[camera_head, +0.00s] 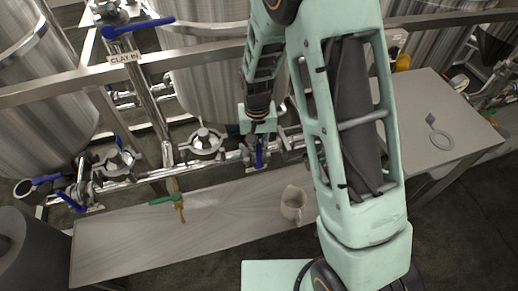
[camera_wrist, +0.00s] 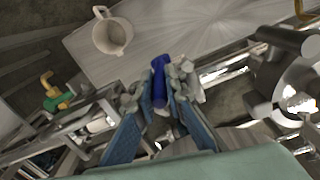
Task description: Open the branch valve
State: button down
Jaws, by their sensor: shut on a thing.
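My gripper (camera_head: 259,157) is at the lower pipe run in the middle of the head view, pointing down. It is shut on a blue valve handle (camera_head: 260,161), which I take to be the branch valve's. In the wrist view the blue handle (camera_wrist: 159,80) stands between the two blue-padded fingers of my gripper (camera_wrist: 166,88). The handle's far end sticks out beyond the fingertips. The valve body is mostly hidden by the fingers. I cannot tell from these views how far the handle is turned.
A grey bench (camera_head: 130,235) runs below the pipes and bears a beige jug (camera_head: 293,204). A brass valve with a green handle (camera_head: 165,199) is left. Another blue handle (camera_head: 70,202) is far left, and one (camera_head: 138,28) is beside the "CLAY IN" sign. Steel tanks (camera_head: 205,85) stand behind.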

jog(key=shift+s+a+f+t+h, duration=0.15)
jog(key=shift+s+a+t+h, duration=0.05)
jog(key=shift+a+h, duration=0.45)
jog(key=shift+s+a+f+t+h, duration=0.2)
jog(key=shift+a+h, duration=0.25)
jog(key=shift+h, duration=0.3)
jog(key=shift+s+a+f+t+h, duration=0.1)
jog(key=shift+s+a+t+h, duration=0.1)
jog(key=shift+a+h, duration=0.45)
jog(key=shift+d, duration=0.1)
jog(key=c, duration=2)
grip_release()
jog(key=shift+o, duration=0.2)
jog(key=shift+w+r, duration=0.1)
jog(key=shift+r, duration=0.05)
jog(key=v, duration=1.2)
